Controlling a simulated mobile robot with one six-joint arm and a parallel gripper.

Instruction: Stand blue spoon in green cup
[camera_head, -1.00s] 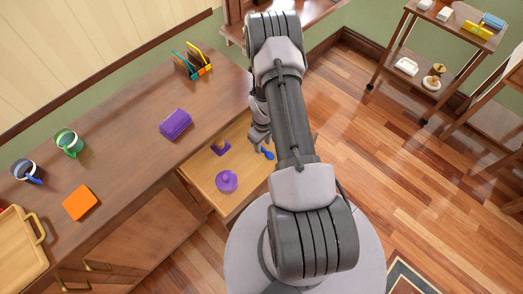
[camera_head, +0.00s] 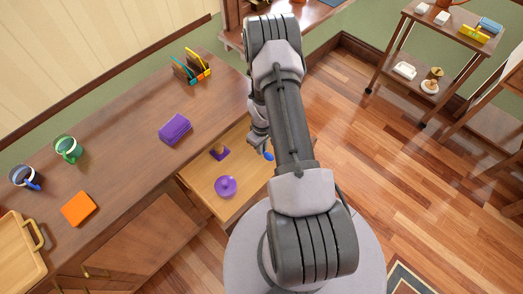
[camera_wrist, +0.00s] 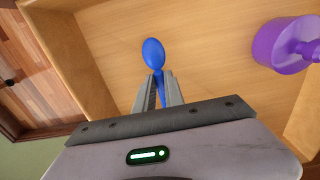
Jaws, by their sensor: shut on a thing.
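The blue spoon (camera_wrist: 154,55) is between the fingers of my gripper (camera_wrist: 158,90) in the wrist view, with its bowl pointing away from the palm. My gripper is shut on its handle. In the head view the spoon's blue bowl (camera_head: 268,156) shows over the open drawer, beside my gripper (camera_head: 258,140), which my arm partly hides. Whether the spoon touches the drawer floor I cannot tell. The green cup (camera_head: 68,148) stands upright on the counter at the left, with something green at its rim.
The open drawer (camera_head: 207,186) holds a purple lidded pot (camera_head: 225,187) and a purple block-like item (camera_head: 219,152). On the counter are a purple box (camera_head: 174,128), an orange block (camera_head: 78,208), a blue-and-white cup (camera_head: 24,177), a wooden tray (camera_head: 14,262) and a holder with coloured items (camera_head: 191,68).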

